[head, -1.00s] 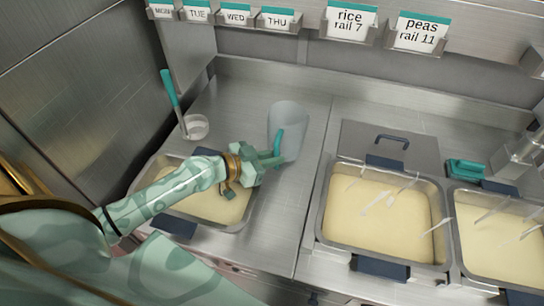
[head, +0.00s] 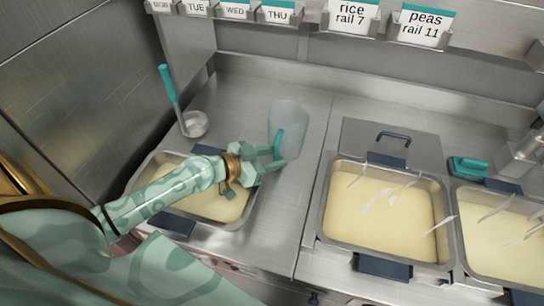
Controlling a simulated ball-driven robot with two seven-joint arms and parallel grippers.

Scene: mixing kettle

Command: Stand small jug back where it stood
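The small jug (head: 290,122) is a grey, see-through vessel with a teal handle. It stands upright on the steel counter (head: 245,98), behind the left pan. My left gripper (head: 275,156) is at the jug's handle, on its near left side. Its fingers are apart, with the handle at or between their tips; contact is hard to tell. My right gripper is not in view.
Pans of pale yellow food (head: 382,212) fill the front, one under my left arm.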

